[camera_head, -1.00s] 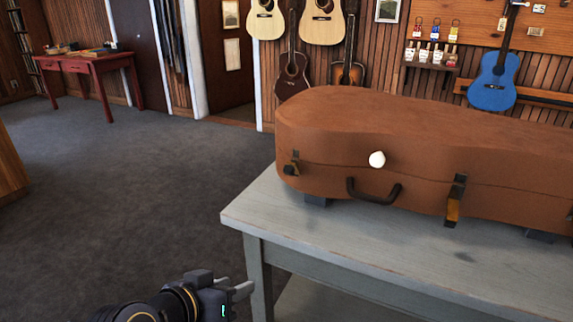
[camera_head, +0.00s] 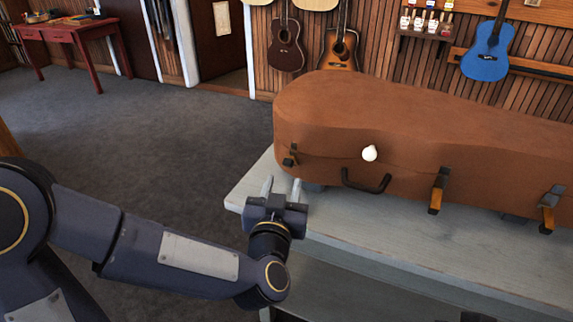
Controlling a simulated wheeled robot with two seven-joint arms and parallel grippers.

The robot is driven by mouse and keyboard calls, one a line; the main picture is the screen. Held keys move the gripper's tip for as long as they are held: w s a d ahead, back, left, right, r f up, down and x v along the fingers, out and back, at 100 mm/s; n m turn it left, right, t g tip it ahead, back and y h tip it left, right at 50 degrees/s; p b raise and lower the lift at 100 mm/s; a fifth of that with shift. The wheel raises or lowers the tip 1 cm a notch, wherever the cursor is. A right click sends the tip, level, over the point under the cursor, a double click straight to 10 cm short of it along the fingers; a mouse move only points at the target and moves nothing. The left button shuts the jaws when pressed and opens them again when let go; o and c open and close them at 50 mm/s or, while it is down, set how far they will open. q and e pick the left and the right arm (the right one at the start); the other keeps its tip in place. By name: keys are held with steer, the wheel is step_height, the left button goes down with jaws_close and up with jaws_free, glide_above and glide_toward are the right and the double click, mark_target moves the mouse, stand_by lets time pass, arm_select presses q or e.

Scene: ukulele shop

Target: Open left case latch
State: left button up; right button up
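A brown instrument case (camera_head: 400,120) lies closed on a grey table (camera_head: 330,215), with a dark handle (camera_head: 366,184) on its front side. The left latch (camera_head: 291,156) is at the case's left end, small and dark with a brassy part. A middle latch (camera_head: 438,190) and a right latch (camera_head: 551,208) are on the front side, each with a dark upper part and a brassy lower part. My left gripper (camera_head: 281,187) is at the table's left front corner, just in front of and below the left latch. Its two fingers are apart and empty, pointing toward the case. My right gripper is out of view.
A lower shelf (camera_head: 340,290) is under the table top. Guitars hang on the back wall, with a blue one (camera_head: 487,52) at right. Open carpet lies left of the table.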

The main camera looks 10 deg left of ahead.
mark_target(287, 165)
arm_select(q)
steer(key=w, duration=0.6)
steer(key=shift+w+d, duration=0.1)
steer(key=shift+w, duration=0.05)
steer(key=shift+c, duration=0.2)
jaws_close()
steer(key=f+n+t+b, duration=0.1)
steer(key=t+b, duration=0.1)
steer(key=b, duration=0.6)
steer(key=f+t+b, duration=0.2)
steer(key=b, duration=0.5)
steer(key=f+n+t+y+b, duration=0.1)
steer(key=t+b, duration=0.1)
steer(key=b, duration=0.6)
steer(key=shift+s+a+f+n+b, duration=0.2)
steer(key=shift+s+f+n+b, duration=0.05)
steer(key=shift+s+n+b, duration=0.1)
steer(key=shift+r+t+b, duration=0.1)
steer(key=shift+t+b, duration=0.3)
steer(key=shift+b, duration=0.3)
